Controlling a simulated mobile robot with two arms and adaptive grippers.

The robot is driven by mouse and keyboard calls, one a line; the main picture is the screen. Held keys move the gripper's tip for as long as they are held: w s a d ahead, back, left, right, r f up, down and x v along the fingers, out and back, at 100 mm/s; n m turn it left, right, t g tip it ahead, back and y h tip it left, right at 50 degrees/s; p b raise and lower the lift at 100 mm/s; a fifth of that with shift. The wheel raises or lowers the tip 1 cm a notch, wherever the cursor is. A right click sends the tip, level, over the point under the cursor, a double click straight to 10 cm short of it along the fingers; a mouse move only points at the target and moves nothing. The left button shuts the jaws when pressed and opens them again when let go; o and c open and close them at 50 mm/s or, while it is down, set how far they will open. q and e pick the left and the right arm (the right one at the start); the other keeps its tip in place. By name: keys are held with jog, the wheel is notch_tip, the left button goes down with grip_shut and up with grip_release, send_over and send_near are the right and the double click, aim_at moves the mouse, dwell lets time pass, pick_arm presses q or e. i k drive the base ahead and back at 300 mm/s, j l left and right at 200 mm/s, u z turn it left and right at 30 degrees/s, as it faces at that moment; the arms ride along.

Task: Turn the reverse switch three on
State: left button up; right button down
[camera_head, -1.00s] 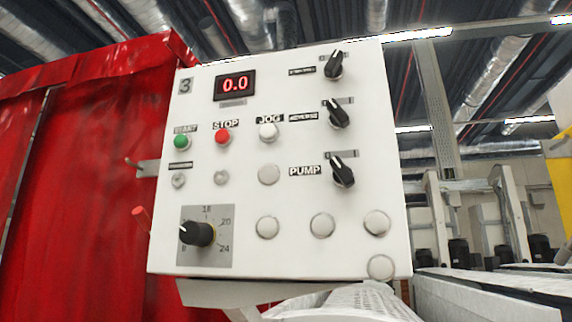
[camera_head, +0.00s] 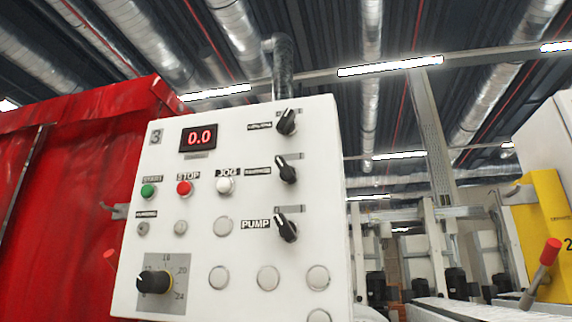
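A white control panel (camera_head: 205,235) marked 3 fills the left and middle of the head view. Three black rotary switches stand in a column near its right edge. The middle switch (camera_head: 286,170) points up and to the left; its small label (camera_head: 257,171) is too blurred to read surely. The top switch (camera_head: 287,122) tilts up and to the right, and its label is also blurred. The lowest switch (camera_head: 285,228), labelled PUMP, points up and to the left. Neither of my grippers is in view.
The panel also carries a red 0.0 display (camera_head: 198,138), green (camera_head: 148,191), red (camera_head: 184,188) and white (camera_head: 224,185) buttons and a black dial (camera_head: 154,281). A red curtain (camera_head: 60,220) hangs at left. A red-handled lever (camera_head: 548,255) and yellow plate (camera_head: 545,215) stand at right.

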aim_at(287, 173)
jog(key=k+j, duration=0.1)
jog(key=j, duration=0.25)
jog(key=k+j, duration=0.15)
jog(key=j, duration=0.2)
jog(key=k+j, duration=0.1)
jog(key=j, duration=0.25)
jog(key=k+j, duration=0.15)
jog(key=j, duration=0.2)
jog(key=k+j, duration=0.1)
jog(key=j, duration=0.2)
